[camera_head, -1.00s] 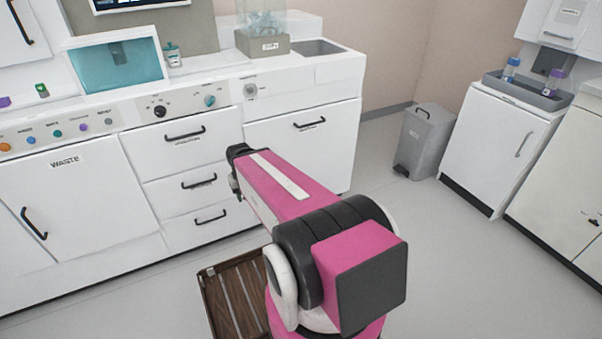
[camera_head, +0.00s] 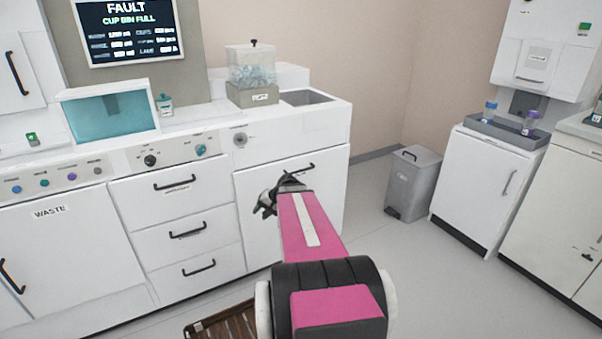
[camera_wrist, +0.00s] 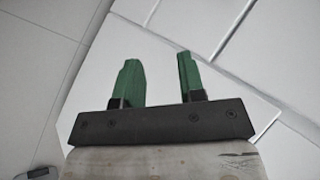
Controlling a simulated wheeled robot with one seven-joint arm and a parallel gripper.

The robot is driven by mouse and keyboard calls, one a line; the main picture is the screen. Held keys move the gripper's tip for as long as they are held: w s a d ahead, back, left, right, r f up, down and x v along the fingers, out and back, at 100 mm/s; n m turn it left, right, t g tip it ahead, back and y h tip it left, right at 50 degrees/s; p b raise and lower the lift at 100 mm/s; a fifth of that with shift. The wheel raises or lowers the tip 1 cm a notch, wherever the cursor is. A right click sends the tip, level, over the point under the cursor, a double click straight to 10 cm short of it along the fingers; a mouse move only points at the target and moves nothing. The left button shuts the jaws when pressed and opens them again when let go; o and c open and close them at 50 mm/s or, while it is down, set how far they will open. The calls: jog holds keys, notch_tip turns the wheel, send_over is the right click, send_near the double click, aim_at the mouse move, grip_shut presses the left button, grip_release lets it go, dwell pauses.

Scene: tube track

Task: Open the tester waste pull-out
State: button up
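A wide white front (camera_head: 322,200) with a black bar handle (camera_head: 298,168) closes the right end of the counter. It looks shut. Its small label is not legible now. A separate left front (camera_head: 60,245) is marked WASTE and is also shut, with a handle (camera_head: 10,275) at its left side. My gripper (camera_head: 268,198) is in front of the wide front, left of and below its handle; any gap is hard to judge. In the wrist view my gripper (camera_wrist: 158,82) has its green fingers apart and nothing between them, over white panels with dark seams.
Three drawers with black handles (camera_head: 187,234) lie left of the wide front. A screen (camera_head: 128,32) reads FAULT, CUP BIN FULL. A clear bin of cups (camera_head: 250,68) stands on the counter. A grey bin (camera_head: 412,183) stands right, with open floor (camera_head: 425,285) before it. A brown slatted thing (camera_head: 225,322) lies low.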

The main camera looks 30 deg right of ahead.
jog(key=w+d+r+m+t, duration=0.1)
jog(key=d+r+m+t, duration=0.2)
jog(key=d, duration=0.7)
jog(key=d+r+m+t, duration=0.2)
jog(key=d+t, duration=0.2)
jog(key=d, duration=0.5)
jog(key=w+d+r+m+t, duration=0.1)
jog(key=d+r+m+t, duration=0.2)
jog(key=d, duration=0.7)
jog(key=x, duration=1.1)
grip_shut()
